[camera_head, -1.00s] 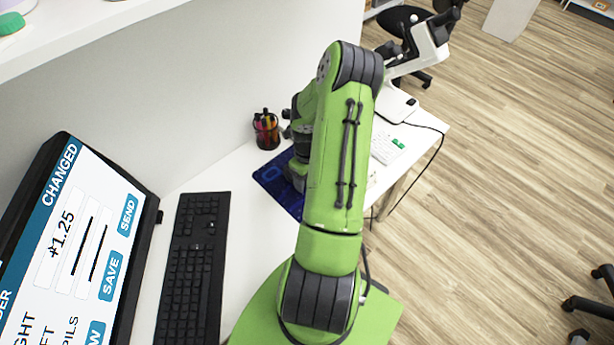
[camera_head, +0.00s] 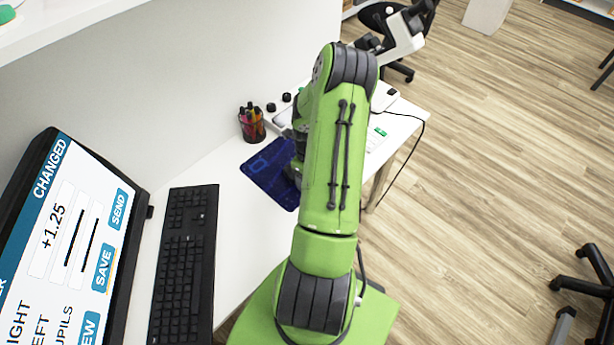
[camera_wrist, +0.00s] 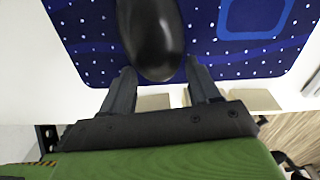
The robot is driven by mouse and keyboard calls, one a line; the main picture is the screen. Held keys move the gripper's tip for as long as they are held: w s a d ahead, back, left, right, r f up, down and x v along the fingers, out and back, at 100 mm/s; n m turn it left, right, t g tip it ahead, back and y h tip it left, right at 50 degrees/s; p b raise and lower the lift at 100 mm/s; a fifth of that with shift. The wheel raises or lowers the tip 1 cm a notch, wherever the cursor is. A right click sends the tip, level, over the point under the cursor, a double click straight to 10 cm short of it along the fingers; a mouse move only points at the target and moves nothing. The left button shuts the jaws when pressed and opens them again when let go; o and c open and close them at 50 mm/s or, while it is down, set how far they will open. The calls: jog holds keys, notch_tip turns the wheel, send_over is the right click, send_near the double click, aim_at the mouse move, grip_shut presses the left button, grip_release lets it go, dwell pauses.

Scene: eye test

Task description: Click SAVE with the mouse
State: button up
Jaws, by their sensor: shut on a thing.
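The black mouse (camera_wrist: 153,35) lies on the blue dotted mouse pad (camera_wrist: 90,40) in the wrist view. My gripper (camera_wrist: 160,72) is shut on it, one finger at each side of its near end. In the head view my green arm hides the mouse and most of my gripper; the mouse pad (camera_head: 262,178) shows to the left of the arm. The monitor (camera_head: 70,240) at the lower left shows a blue SAVE button (camera_head: 104,268) between SEND (camera_head: 118,209) and a partly cut-off VIEW button. I cannot make out a pointer on the screen.
A black keyboard (camera_head: 184,265) lies between the monitor and my arm. A pen cup (camera_head: 251,124) stands just behind the pad. A white microscope (camera_head: 402,36) stands at the far end of the desk. A shelf (camera_head: 60,35) overhangs at the upper left.

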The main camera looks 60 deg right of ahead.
jog(key=o, duration=1.2)
notch_tip(320, 180, up, 16)
jog(key=p, duration=0.2)
jog(key=shift+f+p, duration=0.1)
jog(key=shift+p, duration=0.3)
jog(key=shift+w+a, duration=0.1)
jog(key=w+a+r+n+t+h, duration=0.1)
jog(key=w+a+r+n, duration=0.1)
jog(key=a+r+n, duration=0.7)
jog(key=w+a+r+n+t+h, duration=0.1)
jog(key=w+a+r+n, duration=0.1)
jog(key=a+r+n, duration=0.7)
jog(key=s+a+n+t, duration=0.1)
jog(key=s+a+n, duration=0.2)
jog(key=n, duration=0.3)
jog(key=s+a+r+n+t+y, duration=0.1)
jog(key=s+a+n, duration=0.2)
jog(key=a+n, duration=0.3)
jog(key=s+a+n+t+y, duration=0.1)
jog(key=s+a+n, duration=0.2)
jog(key=a+n, duration=0.2)
jog(key=shift+a+r+n+t, duration=0.15)
jog(key=shift+r+n+t, duration=0.2)
jog(key=shift+n, duration=0.75)
